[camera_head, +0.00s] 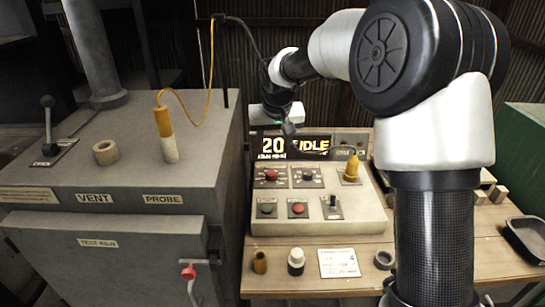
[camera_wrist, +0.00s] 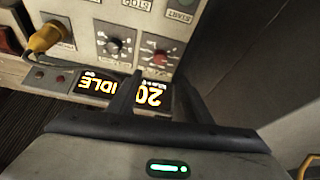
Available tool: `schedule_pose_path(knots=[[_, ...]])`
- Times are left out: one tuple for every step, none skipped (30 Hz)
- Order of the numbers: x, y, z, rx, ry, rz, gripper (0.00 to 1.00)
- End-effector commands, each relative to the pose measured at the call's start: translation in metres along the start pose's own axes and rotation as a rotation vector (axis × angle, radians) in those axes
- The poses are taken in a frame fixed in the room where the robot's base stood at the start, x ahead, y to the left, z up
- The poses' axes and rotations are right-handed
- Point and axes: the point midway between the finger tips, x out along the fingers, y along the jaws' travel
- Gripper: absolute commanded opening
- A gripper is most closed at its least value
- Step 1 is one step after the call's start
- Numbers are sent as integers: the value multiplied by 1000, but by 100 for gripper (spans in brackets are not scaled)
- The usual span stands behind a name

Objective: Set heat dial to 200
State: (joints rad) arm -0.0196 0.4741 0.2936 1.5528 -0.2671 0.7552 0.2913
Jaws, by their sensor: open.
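The control panel (camera_head: 318,225) has two round dials on its upper row. The left dial (camera_head: 271,175) has a red knob, and the right dial (camera_head: 307,175) has a dark knob. Their labels are too small to read, so I cannot tell which is the heat dial. In the wrist view, the panel appears upside down, with the red dial (camera_wrist: 160,56) and dark dial (camera_wrist: 113,45) side by side. My gripper (camera_head: 289,128) is open and empty above the display behind the dials. In the wrist view, the fingers (camera_wrist: 160,74) point toward the red dial, apparently without touching it.
A display (camera_head: 276,147) reads "20" and "IDLE", partly covered by my gripper. A yellow plug (camera_head: 352,170), a red button (camera_head: 297,208), a dark button (camera_head: 267,209) and a toggle switch (camera_head: 333,204) are on the panel. A grey oven-like cabinet (camera_head: 120,190) stands close at left.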

Motion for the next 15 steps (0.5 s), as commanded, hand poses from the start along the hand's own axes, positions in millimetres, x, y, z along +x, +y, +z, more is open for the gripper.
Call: schedule_pose_path(knots=[[-11, 0, 0, 0, 1, 0, 45], [-15, 0, 0, 0, 2, 1, 45], [-20, 0, 0, -1, 1, 1, 45], [-24, 0, 0, -1, 0, 1, 45], [-27, 0, 0, -1, 0, 0, 45], [-30, 0, 0, -1, -1, 0, 45], [-32, 0, 0, -1, -1, 0, 45], [-33, 0, 0, -1, -1, 0, 45], [-35, 0, 0, -1, -1, 0, 45], [-35, 0, 1, -1, -1, -1, 45], [-36, 0, 1, -1, -2, -1, 45], [-36, 0, 1, -1, -2, -1, 45], [-36, 0, 1, -1, -2, -1, 45], [-36, 0, 1, -1, -2, 0, 45], [-36, 0, 1, -1, -2, 0, 45]])
